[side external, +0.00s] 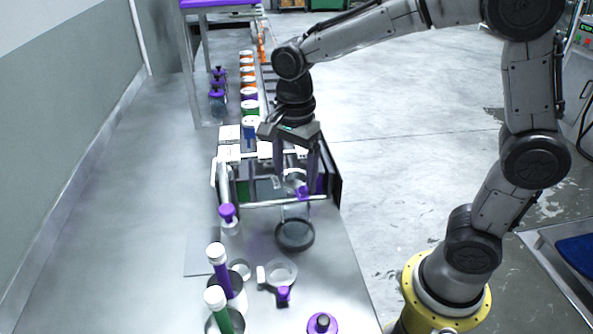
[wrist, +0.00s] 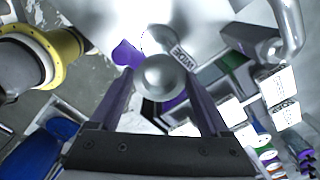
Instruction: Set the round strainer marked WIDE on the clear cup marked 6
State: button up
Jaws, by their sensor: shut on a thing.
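My gripper (side external: 297,180) points down and is shut on a round strainer (side external: 294,174) with a purple grip. In the wrist view, the strainer's pale round bowl (wrist: 163,77) sits between the fingertips of my gripper (wrist: 160,82). Its tab (wrist: 184,56) reads WIDE, and its purple grip (wrist: 127,53) sticks out to the left. Below my gripper in the side view stands a clear cup (side external: 295,213) with a dark round bottom (side external: 294,236). The strainer is above it and appears apart from it. No number is readable on the cup.
A second ring-shaped strainer (side external: 282,271) with a purple grip lies on the bench in front. Purple (side external: 220,277) and green (side external: 222,317) tubes stand at front left. A metal rack with a rail (side external: 270,203) is close behind the cup. A purple-capped bottle (side external: 229,220) stands left.

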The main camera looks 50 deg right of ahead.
aim_at(295, 196)
jog(key=shift+f, duration=3.1)
jog(key=o, duration=1.2)
jog(key=shift+r, duration=0.1)
jog(key=shift+r, duration=3.4)
